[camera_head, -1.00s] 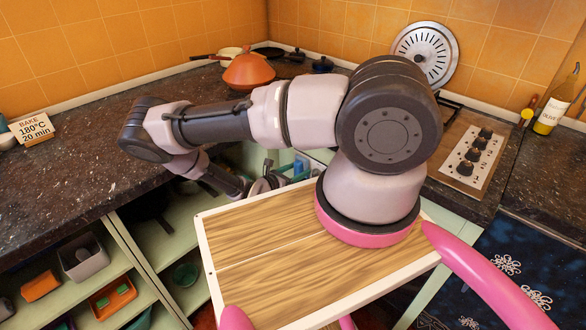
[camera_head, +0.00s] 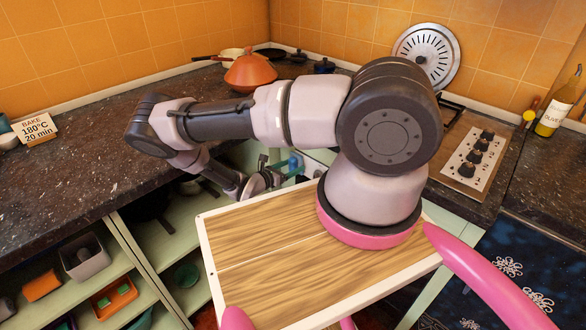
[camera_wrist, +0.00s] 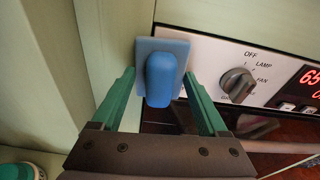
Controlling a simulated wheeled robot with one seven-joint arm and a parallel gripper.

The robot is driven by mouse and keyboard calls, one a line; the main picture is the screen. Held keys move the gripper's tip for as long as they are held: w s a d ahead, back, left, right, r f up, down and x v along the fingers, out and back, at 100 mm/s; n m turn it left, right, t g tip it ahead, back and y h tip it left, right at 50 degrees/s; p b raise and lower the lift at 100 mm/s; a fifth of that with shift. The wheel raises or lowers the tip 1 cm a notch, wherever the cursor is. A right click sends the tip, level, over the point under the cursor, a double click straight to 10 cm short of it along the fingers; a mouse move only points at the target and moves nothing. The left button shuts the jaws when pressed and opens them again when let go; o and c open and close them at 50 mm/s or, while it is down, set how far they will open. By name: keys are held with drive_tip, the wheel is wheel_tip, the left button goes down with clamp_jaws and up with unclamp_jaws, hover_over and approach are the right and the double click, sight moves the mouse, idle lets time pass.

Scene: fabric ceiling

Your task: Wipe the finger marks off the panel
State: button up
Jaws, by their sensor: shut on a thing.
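My gripper (camera_wrist: 160,78) has green fingers and is shut on a blue wiper (camera_wrist: 161,82), which has a flat pad and a rounded handle. The wiper is at the left end of the white oven control panel (camera_wrist: 215,60), close to the pale green frame beside it. I cannot tell whether the pad touches the panel. The panel bears a dark knob (camera_wrist: 238,84) and a red lit display (camera_wrist: 311,76). I cannot make out finger marks. In the head view the blue wiper (camera_head: 293,162) shows small beyond my arm, and most of the panel is hidden.
Pale green cabinet frames stand left of the panel, with open shelves (camera_head: 110,275) holding boxes. A dark speckled counter (camera_head: 90,165) runs above, with an orange pot (camera_head: 250,73) and a recipe card (camera_head: 35,129). A dark oven front (camera_wrist: 200,122) lies below the panel.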

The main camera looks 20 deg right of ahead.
drive_tip(key=shift+w+d+r, duration=0.1)
drive_tip(key=shift+r, duration=0.05)
drive_tip(key=shift+f+v, duration=0.15)
drive_tip(key=shift+v, duration=0.85)
drive_tip(key=shift+f+v, duration=0.15)
drive_tip(key=shift+v, duration=0.85)
drive_tip(key=shift+f+v, duration=0.2)
drive_tip(key=shift+v, duration=0.8)
drive_tip(key=shift+f, duration=0.15)
drive_tip(key=shift+f+v, duration=0.15)
drive_tip(key=shift+v, duration=0.65)
drive_tip(key=shift+f+v, duration=0.1)
drive_tip(key=shift+v, duration=0.65)
